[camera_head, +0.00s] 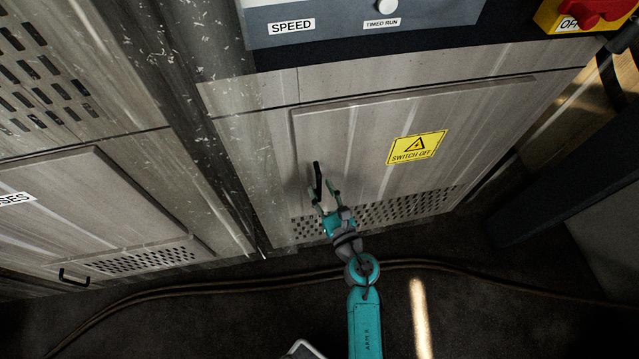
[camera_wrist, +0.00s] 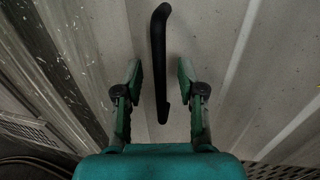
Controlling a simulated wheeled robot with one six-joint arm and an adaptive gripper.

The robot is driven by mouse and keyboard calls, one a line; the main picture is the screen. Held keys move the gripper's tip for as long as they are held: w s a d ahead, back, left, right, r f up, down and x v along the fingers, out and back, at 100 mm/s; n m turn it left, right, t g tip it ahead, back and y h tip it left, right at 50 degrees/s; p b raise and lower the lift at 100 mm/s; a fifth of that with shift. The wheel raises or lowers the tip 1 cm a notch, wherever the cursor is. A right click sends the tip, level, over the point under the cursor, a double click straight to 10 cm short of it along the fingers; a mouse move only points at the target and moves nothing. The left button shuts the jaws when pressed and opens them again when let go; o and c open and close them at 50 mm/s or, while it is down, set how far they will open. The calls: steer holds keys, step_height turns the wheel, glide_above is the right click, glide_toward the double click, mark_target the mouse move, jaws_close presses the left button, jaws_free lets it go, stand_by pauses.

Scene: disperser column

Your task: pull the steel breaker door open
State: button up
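The steel breaker door (camera_head: 370,140) is a grey panel with a yellow "SWITCH OFF" warning label (camera_head: 416,147) and a perforated strip at its bottom. It looks shut. Its black bar handle (camera_head: 317,176) stands upright near the door's left edge. My gripper (camera_head: 326,197) is at the lower part of the handle. In the wrist view, the handle (camera_wrist: 158,45) runs between the two spread fingers of my gripper (camera_wrist: 159,72), with a gap on each side. I cannot tell how deep the handle sits between the fingertips.
A left cabinet door (camera_head: 90,205) has a small black handle (camera_head: 74,278). Above the breaker door is a control panel with a "SPEED" label (camera_head: 291,27). A red switch on a yellow box (camera_head: 585,15) is at top right. A cable (camera_head: 200,288) crosses the dark floor.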

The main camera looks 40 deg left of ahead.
steer(key=shift+x, duration=1.05)
jaws_close()
